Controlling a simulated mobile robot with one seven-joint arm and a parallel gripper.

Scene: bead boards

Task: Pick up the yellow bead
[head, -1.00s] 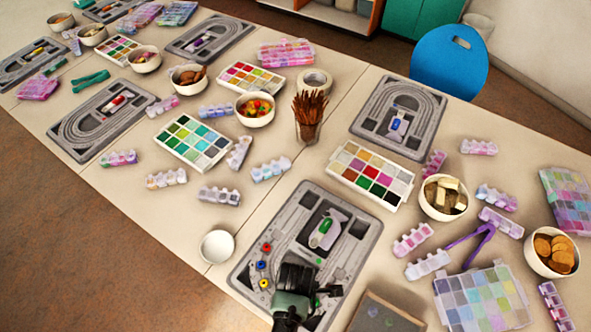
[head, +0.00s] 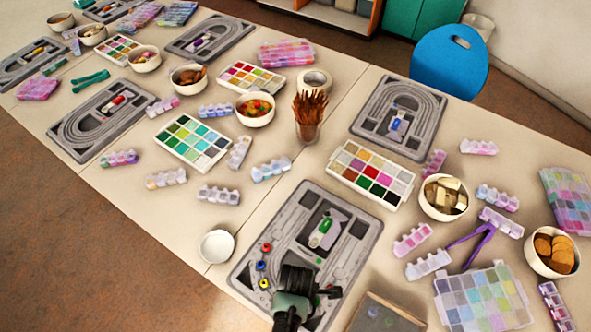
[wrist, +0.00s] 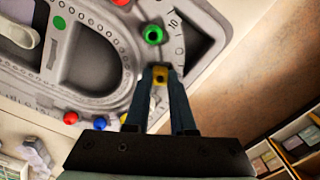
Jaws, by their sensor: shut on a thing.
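The grey bead board (wrist: 75,78) lies behind the bead. A green bead (wrist: 153,34) sits just beyond the fingertips.
A red bead (wrist: 70,118) and a blue bead (wrist: 100,123) lie along the board's edge. A white bowl (head: 217,246) stands left of the board. A grey-topped box (head: 385,315) is close on the right, and a pencil cup (head: 308,120) stands behind.

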